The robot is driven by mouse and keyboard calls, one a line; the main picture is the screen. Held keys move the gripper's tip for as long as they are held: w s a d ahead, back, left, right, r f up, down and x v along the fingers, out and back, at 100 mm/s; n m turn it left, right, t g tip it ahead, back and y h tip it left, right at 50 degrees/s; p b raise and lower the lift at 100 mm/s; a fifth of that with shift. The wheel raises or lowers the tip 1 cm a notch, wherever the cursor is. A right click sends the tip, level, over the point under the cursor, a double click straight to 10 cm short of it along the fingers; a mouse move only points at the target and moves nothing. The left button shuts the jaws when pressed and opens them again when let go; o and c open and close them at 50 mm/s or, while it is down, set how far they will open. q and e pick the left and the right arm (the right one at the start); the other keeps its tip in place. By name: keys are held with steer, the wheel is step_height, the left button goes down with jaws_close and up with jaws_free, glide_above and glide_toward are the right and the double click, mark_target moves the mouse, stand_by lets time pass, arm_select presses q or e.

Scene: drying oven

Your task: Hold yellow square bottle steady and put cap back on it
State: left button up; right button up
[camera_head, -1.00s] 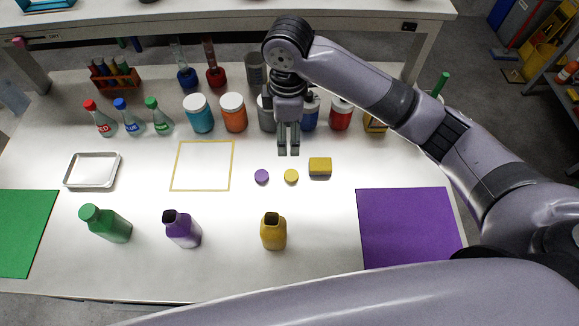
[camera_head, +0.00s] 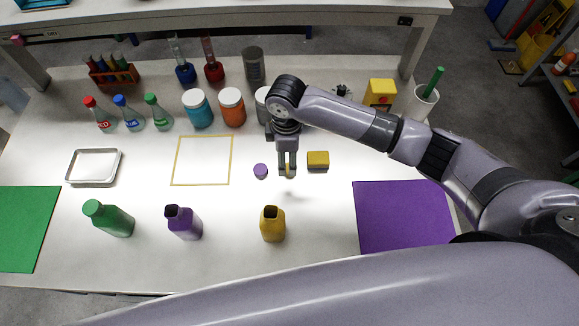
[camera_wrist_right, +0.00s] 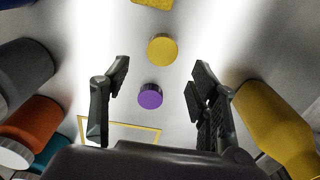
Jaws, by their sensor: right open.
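The yellow square bottle (camera_head: 272,226) stands upright on the table with its dark mouth open; it also shows at the right of the right wrist view (camera_wrist_right: 272,125). The yellow cap (camera_wrist_right: 162,49) lies on the table, seen beyond the gap between my right fingers. In the head view it is largely hidden by those fingers. My right gripper (camera_head: 287,173) points down above the cap, open and empty. A purple cap (camera_head: 260,170) lies just left of it. My left gripper is not in view.
A yellow block (camera_head: 318,159) lies just right of the right gripper. An uncapped purple bottle (camera_head: 184,224) and a green bottle (camera_head: 110,219) stand to the left. Jars (camera_head: 231,108) line the back. A purple mat (camera_head: 408,216) lies at right.

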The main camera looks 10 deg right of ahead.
steer(key=shift+d+f, duration=0.1)
steer(key=shift+f, duration=0.25)
steer(key=f, duration=0.1)
steer(key=f+p, duration=0.1)
steer(key=f, duration=0.1)
steer(key=shift+s+d+f+p, duration=0.15)
steer(key=shift+d+f+p, duration=0.05)
steer(key=shift+f+p, duration=0.1)
steer(key=shift+f, duration=0.45)
steer(key=shift+c, duration=0.4)
steer(key=c, duration=0.7)
